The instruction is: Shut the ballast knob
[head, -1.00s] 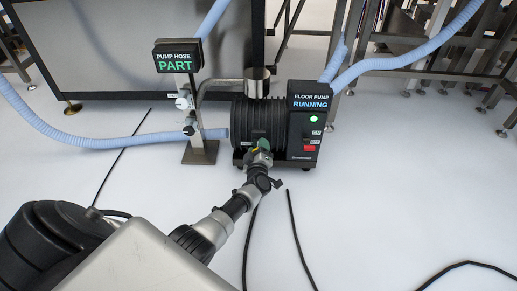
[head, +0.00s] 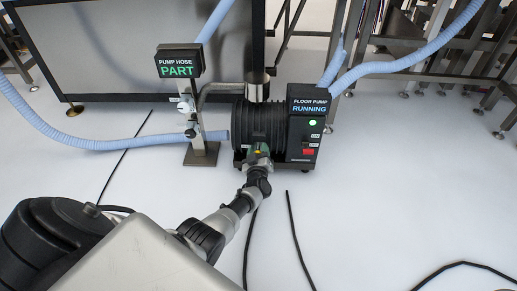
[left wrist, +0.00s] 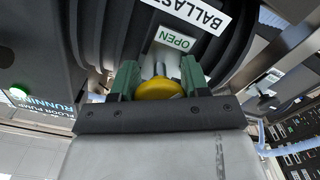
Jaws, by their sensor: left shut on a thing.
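The yellow ballast knob (left wrist: 160,89) sits on the front of the ribbed black pump body (head: 262,122). In the left wrist view it lies between the two green-padded fingers of my left gripper (left wrist: 159,80), which is shut on it. A green OPEN label (left wrist: 175,38) and a white BALLAST label (left wrist: 203,14) are just beyond the knob. In the head view my left gripper (head: 258,155) reaches the pump front from below and hides most of the knob. My right gripper is not in view.
The floor pump's control box (head: 306,130) reads RUNNING, with a lit green light and a red switch. A pump hose stand (head: 198,148) reading PART stands to the left. Blue hoses (head: 110,143) and black cables (head: 300,240) cross the pale floor, otherwise largely clear in front.

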